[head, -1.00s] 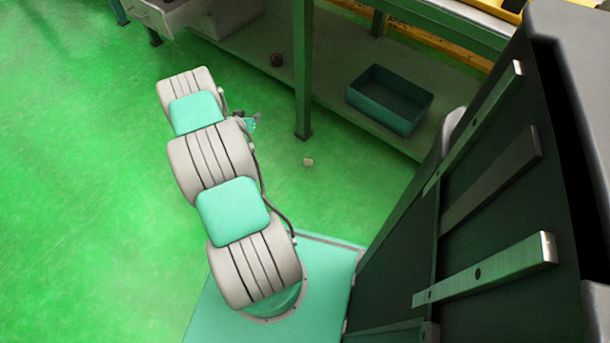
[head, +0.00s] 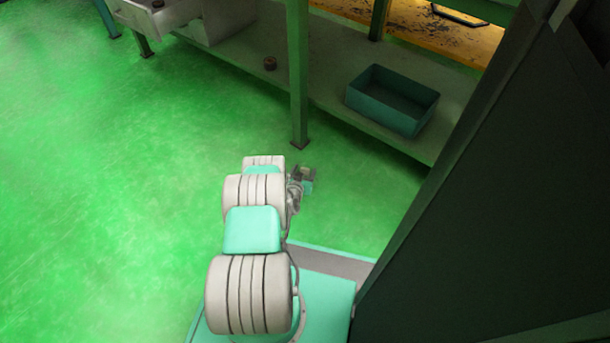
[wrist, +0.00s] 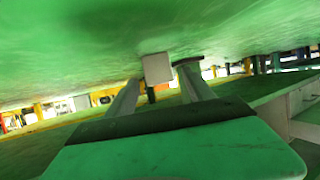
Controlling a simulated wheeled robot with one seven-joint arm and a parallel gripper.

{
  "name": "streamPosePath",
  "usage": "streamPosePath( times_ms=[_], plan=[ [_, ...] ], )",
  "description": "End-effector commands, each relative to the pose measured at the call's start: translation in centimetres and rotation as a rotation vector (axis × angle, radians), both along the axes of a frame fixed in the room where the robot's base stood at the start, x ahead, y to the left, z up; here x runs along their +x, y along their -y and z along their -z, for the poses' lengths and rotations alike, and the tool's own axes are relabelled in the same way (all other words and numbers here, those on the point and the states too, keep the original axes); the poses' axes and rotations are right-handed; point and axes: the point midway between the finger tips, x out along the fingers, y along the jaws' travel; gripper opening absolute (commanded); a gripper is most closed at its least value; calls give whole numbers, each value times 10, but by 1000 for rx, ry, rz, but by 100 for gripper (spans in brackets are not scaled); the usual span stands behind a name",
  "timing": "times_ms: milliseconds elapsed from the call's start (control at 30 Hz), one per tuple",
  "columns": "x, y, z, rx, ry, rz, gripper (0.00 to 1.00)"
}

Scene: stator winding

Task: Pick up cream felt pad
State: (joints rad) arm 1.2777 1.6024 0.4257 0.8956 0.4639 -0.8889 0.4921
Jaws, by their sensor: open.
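The cream felt pad (wrist: 157,68) shows in the wrist view as a small pale square block against the green floor. It appears between the two fingertips of my gripper (wrist: 161,73), close to the right one. I cannot tell whether either finger touches it. The jaws are open. In the head view my gripper (head: 305,173) is low over the floor, to the right of my arm's far end. The pad cannot be made out clearly there, as the gripper covers that spot.
A green bench post (head: 299,80) stands on the floor just beyond my gripper. A lower shelf (head: 330,85) holds a teal bin (head: 380,112) and a small brown round part (head: 270,63). The green floor (head: 120,200) to the left is clear.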

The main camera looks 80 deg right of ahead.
Motion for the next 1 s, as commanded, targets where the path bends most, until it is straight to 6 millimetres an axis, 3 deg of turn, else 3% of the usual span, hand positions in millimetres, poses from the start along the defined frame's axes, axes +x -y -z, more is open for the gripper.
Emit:
streamPosePath(
  times_ms=[167,900,1000],
  plan=[
    [0,0,-2,0,0,0,60],
    [0,0,-1,0,0,0,0],
    [0,0,-2,0,0,0,0]
  ],
)
